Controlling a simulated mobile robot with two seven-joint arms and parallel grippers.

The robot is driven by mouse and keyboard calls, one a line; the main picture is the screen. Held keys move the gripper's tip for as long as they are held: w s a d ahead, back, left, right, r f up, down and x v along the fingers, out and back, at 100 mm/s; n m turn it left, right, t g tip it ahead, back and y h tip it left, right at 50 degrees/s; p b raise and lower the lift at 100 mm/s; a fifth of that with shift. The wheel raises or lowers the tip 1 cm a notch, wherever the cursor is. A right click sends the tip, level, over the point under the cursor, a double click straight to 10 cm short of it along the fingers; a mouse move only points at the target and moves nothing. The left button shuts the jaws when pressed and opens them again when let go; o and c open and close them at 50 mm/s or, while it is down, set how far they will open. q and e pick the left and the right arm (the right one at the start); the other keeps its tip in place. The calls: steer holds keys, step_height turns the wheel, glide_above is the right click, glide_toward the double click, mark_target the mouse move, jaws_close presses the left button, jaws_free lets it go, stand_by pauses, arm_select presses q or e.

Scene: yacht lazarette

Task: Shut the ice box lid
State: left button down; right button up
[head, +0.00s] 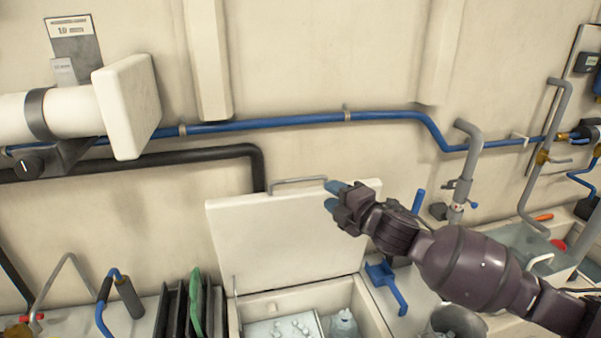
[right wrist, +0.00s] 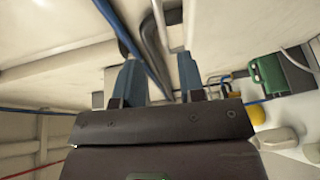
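The ice box lid (head: 275,240) is a cream panel in the head view. It stands open, nearly upright, at the back of the ice box (head: 377,318). A grey bar handle (head: 298,181) runs along the lid's upper edge. My left gripper is not in view.
The open box holds a white tray (head: 283,330) and a clear bottle (head: 343,324). Dark and green boards (head: 194,305) stand to its left. A blue bracket (head: 388,285) is to its right. A blue pipe (head: 290,121) and black pipe (head: 200,157) run along the wall.

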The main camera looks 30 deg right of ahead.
mark_target(307, 180)
steer(key=w, duration=0.3)
steer(key=w+a+p, duration=0.1)
steer(key=w, duration=0.6)
steer(key=shift+w+a+f, duration=0.2)
steer(key=shift+a+f, duration=0.05)
steer(key=shift+f, duration=0.1)
jaws_close()
